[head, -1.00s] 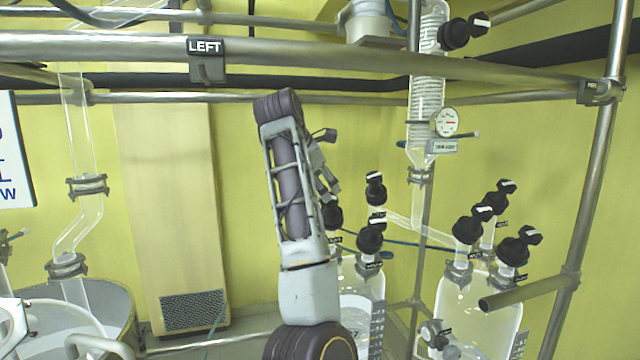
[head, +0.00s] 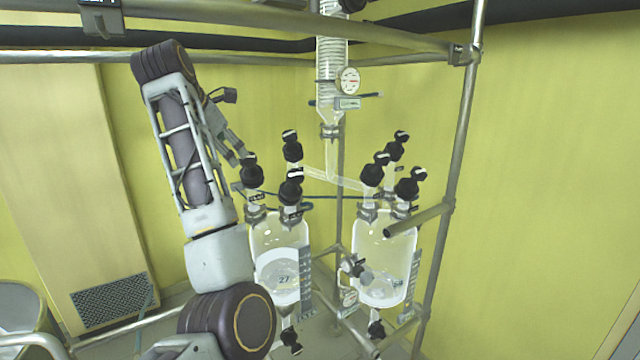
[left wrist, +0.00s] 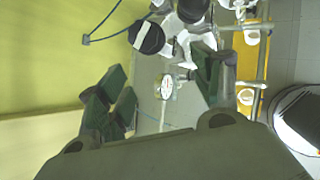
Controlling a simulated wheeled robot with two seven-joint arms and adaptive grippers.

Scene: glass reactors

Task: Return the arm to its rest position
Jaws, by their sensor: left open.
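My left arm rises from the bottom of the head view and leans left. My left gripper (head: 232,145) is partly hidden behind the forearm, close to the black valve knobs above the left glass vessel (head: 280,262); I cannot tell the exact gap. In the left wrist view the two dark green fingers of my left gripper (left wrist: 160,88) are spread wide with nothing held between them. My right gripper is not in view.
A second glass vessel (head: 386,255) stands right of the first. A coiled glass column (head: 332,65) with a dial gauge (head: 348,80) hangs above them. Metal frame pipes (head: 462,150) run around the glassware. The yellow wall at right is clear.

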